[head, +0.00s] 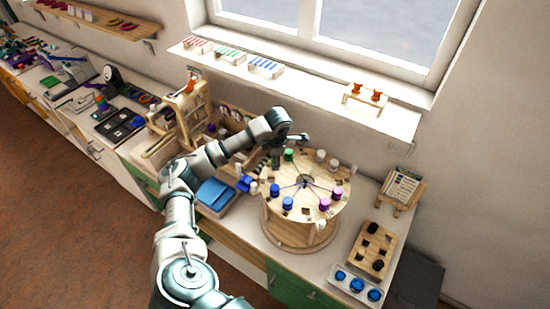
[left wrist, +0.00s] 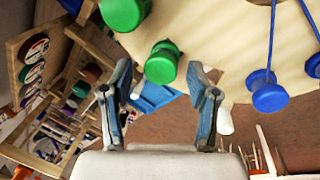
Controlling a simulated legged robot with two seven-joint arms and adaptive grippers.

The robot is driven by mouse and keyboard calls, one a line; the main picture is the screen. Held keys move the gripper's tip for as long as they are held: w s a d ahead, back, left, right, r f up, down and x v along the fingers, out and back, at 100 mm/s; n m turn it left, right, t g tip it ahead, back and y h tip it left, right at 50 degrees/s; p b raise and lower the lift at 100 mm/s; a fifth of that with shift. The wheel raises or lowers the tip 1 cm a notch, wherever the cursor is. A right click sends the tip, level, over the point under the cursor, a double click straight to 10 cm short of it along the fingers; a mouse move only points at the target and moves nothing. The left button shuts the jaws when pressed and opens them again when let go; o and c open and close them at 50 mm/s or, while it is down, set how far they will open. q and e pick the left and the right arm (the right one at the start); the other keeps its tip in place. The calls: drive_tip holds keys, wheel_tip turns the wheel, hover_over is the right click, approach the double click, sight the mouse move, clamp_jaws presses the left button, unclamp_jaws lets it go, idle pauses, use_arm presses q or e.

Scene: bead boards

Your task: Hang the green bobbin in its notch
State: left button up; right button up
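A round wooden bead board (head: 330,190) stands on the bench with coloured bobbins around its rim and cords running to its centre. A green bobbin (head: 288,154) sits near its far left edge. My left gripper (head: 276,158) is close beside it, partly hidden by its own wrist. In the left wrist view, my left gripper (left wrist: 162,105) is open and empty. One green bobbin (left wrist: 162,62) is just beyond the fingertips, and a second green bobbin (left wrist: 123,12) is at the top edge. I cannot tell which notch is meant. My right gripper is not in view.
Blue bobbins (left wrist: 268,92) hang on cords at the right of the left wrist view. A wooden rack (head: 188,110) and a blue tray (head: 214,192) stand left of the board. A block with dark knobs (head: 374,248) and a small sign stand (head: 403,188) are at right.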

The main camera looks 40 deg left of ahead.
use_arm(q)
drive_tip(key=shift+d, duration=0.15)
drive_tip(key=shift+d+r, duration=0.1)
drive_tip(key=shift+r, duration=0.2)
wheel_tip(320, 180, up, 11)
drive_tip(key=s+d, duration=0.1)
drive_tip(key=shift+s+d+r, duration=0.15)
drive_tip(key=shift+d+r, duration=0.05)
drive_tip(key=shift+d, duration=0.1)
drive_tip(key=shift+f, duration=0.1)
idle(0.5)
